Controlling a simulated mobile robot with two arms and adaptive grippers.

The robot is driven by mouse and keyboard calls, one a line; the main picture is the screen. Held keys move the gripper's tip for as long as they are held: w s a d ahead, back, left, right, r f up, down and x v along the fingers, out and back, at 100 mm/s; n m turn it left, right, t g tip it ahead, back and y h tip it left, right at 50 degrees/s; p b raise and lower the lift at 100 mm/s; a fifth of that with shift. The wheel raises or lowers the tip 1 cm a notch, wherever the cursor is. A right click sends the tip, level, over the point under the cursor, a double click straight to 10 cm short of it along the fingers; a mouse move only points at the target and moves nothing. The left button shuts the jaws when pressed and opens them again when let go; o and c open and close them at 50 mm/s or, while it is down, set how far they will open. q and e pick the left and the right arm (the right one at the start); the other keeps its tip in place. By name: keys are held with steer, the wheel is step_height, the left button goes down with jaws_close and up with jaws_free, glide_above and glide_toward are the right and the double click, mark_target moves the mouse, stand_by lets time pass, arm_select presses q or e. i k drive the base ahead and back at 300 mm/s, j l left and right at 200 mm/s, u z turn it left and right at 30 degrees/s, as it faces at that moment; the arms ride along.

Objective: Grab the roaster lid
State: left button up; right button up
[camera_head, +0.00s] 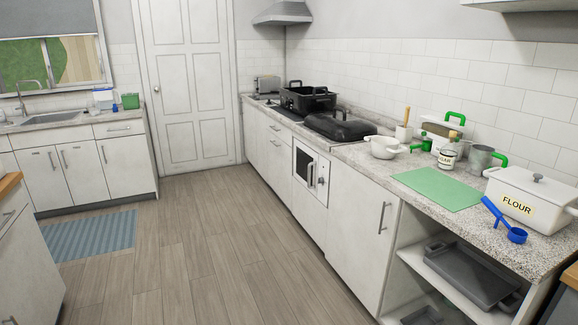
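The roaster lid (340,126) appears as a low, dark domed cover on the right-hand counter. A handle stands up at its far end. The black roaster (307,99) stands just behind it, with raised handles; what is inside it is too small to tell. Neither of my grippers is in view, and nothing touches the lid except what it rests on.
A white bowl (384,147) stands right of the lid. The wooden floor (190,240) in front is clear. A toaster (267,84) stands at the far end.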

mark_target(337, 125)
steer(key=i+j, duration=0.1)
steer(key=i, duration=3.45)
steer(key=l+z, duration=0.05)
steer(key=l, duration=0.05)
